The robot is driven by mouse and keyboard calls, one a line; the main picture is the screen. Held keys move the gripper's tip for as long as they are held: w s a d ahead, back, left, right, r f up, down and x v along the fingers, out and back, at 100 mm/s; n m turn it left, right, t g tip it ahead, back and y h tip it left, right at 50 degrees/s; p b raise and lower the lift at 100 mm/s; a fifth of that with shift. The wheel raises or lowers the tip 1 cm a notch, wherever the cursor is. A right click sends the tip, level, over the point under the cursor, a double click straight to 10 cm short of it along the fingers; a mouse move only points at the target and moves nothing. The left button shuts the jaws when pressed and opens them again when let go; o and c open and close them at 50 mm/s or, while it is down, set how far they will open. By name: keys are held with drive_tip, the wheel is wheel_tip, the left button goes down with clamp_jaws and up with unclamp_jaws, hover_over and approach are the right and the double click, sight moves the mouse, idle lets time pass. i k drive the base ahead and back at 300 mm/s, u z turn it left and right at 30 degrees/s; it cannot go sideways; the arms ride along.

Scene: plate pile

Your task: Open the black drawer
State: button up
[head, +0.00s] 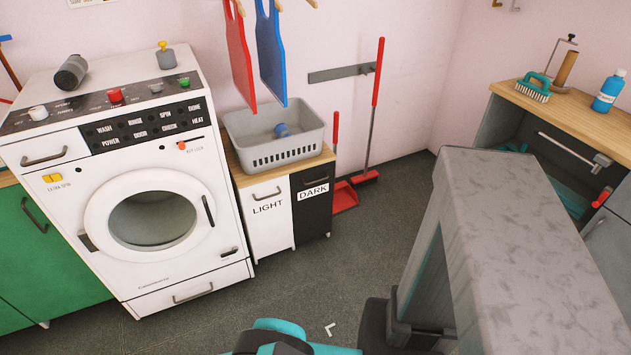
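A black front with a white "DARK" label (312,208) is the right half of a small cabinet beside the washing machine. It appears closed, level with the white front labelled "LIGHT" (267,215) on its left. Its handle is hard to make out against the black. Parts of my arm, teal and black, show at the bottom edge, but I cannot see my gripper's fingers.
A grey basket (275,153) stands on the cabinet's wooden top. A white washing machine (120,235) is at left. A red dustpan (345,196) and broom (376,85) stand just right of the cabinet.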

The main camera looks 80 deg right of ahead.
sight(310, 188)
drive_tip(key=u, duration=0.05)
drive_tip(key=i, duration=1.05)
drive_tip(key=z, duration=4.8)
drive_tip(key=i, duration=0.1)
drive_tip(key=u, duration=2.95)
